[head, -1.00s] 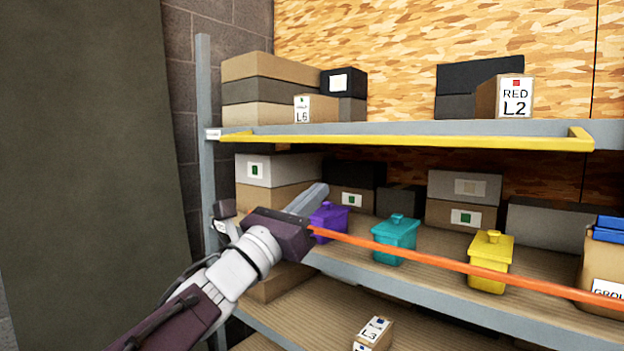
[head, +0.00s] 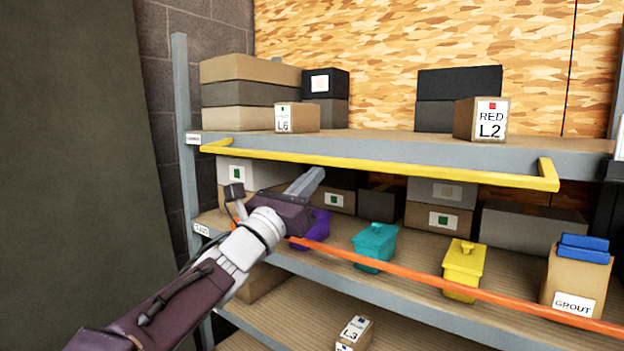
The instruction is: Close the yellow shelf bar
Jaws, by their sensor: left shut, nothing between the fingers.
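The yellow shelf bar (head: 380,168) runs across the front of the upper shelf, a little out from the shelf's grey edge. Its short end arms reach back to the shelf at left and right. My left gripper (head: 309,180) is shut and empty. Its fingertips point up and right, just below the left half of the bar in the picture. I cannot tell whether they touch it. My right gripper is not in view.
An orange bar (head: 410,276) crosses the middle shelf's front. Behind it are a purple bin (head: 318,228), a teal bin (head: 376,243), a yellow bin (head: 462,266) and a grout bag (head: 572,284). Boxes labelled L6 (head: 297,118) and L2 (head: 482,119) stand on the upper shelf.

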